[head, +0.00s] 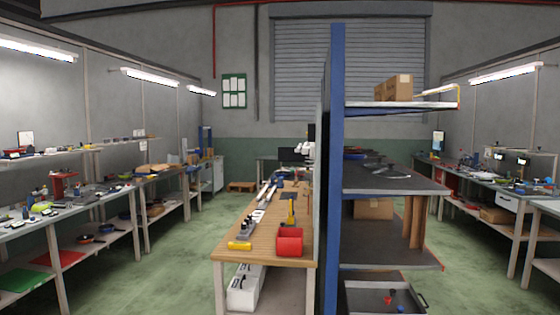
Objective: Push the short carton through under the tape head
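No tape head or pan conveyor can be made out in the head view. A brown cardboard carton (398,88) sits on the top shelf of the blue-post rack, right of centre. Another brown carton (373,208) stands on a lower shelf of the same rack. I cannot tell whether either is the short carton. Neither of my grippers is in view.
A wooden-topped bench (262,232) with a red bin (289,241) and tools stands mid-view. The blue rack post (333,180) rises beside it. Cluttered benches line the left (95,207) and right walls. Green floor (175,270) is clear between the left and middle benches.

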